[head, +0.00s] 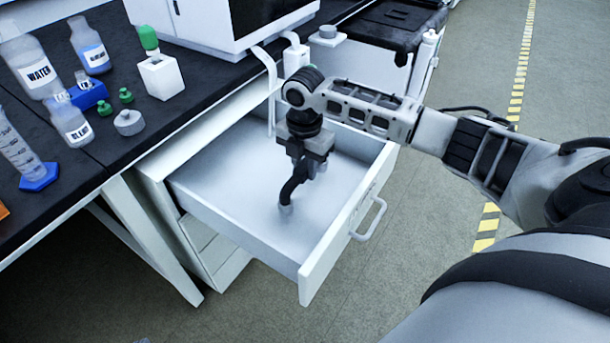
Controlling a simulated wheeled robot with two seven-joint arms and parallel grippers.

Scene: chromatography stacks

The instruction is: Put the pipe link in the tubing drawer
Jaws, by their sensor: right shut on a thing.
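The tubing drawer (235,204) is pulled open below the black bench, with its grey handle (370,218) on the front panel. My right gripper (307,168) points down over the inside of the drawer. It is shut on the pipe link (293,188), a dark curved piece with a grey end that hangs below the fingers. The grey end is low in the drawer; I cannot tell whether it touches the drawer floor. No other object shows in the drawer. My left gripper is not in view.
The black bench top (130,130) holds labelled bottles such as the water bottle (32,70), a graduated cylinder (22,150) and small green caps. A white instrument (215,25) stands at the back, with thin white tubing hanging near the drawer's back edge. The floor at right is clear.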

